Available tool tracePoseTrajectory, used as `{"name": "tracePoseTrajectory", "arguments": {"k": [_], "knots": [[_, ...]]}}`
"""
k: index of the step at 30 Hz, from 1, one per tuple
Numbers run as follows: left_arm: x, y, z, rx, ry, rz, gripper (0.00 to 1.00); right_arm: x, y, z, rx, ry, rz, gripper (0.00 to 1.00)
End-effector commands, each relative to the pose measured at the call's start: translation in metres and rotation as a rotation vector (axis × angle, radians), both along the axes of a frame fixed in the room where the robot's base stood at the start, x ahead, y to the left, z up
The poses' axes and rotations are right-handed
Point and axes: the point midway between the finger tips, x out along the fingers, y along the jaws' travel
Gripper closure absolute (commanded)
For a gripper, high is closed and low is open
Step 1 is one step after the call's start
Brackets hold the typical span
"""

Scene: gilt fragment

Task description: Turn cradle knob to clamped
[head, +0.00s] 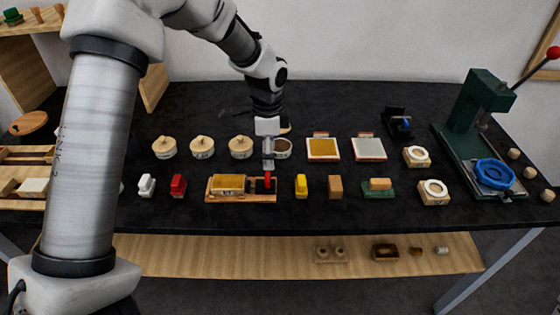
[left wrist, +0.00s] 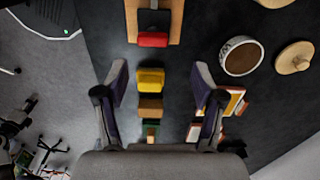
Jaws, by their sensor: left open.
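The cradle (head: 214,196) is a wooden base at the front middle of the black table, holding a gold-topped block (head: 228,183). Its red knob (head: 268,181) stands on a dark part at the right end. In the left wrist view the cradle (left wrist: 174,22) is at the top, with the red knob (left wrist: 153,40) at its near end. My left gripper (head: 268,165) points down just above and behind the knob. Its fingers (left wrist: 160,68) are spread and empty, and the knob lies beyond their tips. Contact cannot be told. My right gripper is not in view.
A yellow block (head: 301,186) and a wooden block (head: 335,187) stand right of the cradle; a red one (head: 178,186) stands left. Lidded pots (head: 240,147) and an open cup (head: 282,149) are behind. A green press (head: 480,105) stands at the right.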

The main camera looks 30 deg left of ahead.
Motion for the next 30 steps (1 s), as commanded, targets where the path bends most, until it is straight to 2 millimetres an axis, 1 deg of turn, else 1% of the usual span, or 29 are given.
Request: {"name": "tracePoseTrajectory", "arguments": {"k": [2,9,12,15,21,23,24,26,27,30], "knots": [[-0.001,0.000,-0.009,0.000,0.004,-0.001,0.31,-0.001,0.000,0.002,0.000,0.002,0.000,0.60],[-0.002,0.000,-0.055,-0.001,0.005,0.001,0.31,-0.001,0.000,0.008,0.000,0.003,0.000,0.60],[-0.002,0.000,-0.069,0.000,0.004,0.001,0.31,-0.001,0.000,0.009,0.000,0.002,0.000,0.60],[-0.002,0.000,-0.074,0.000,0.002,0.000,0.31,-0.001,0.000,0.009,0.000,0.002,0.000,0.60],[-0.002,0.000,-0.075,-0.001,0.001,0.000,0.31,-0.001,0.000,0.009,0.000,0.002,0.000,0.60],[-0.002,0.000,-0.075,-0.001,0.001,0.000,0.53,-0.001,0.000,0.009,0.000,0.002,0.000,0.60],[-0.002,0.000,-0.075,-0.001,0.001,0.000,0.67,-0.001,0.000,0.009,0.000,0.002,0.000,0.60],[-0.002,0.000,-0.075,0.000,0.002,0.000,0.88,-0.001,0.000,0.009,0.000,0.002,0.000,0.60],[-0.002,0.000,-0.075,0.000,0.002,0.000,0.91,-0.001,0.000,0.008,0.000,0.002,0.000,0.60],[-0.002,0.000,-0.076,-0.001,0.003,0.000,0.91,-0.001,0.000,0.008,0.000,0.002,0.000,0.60]]}}
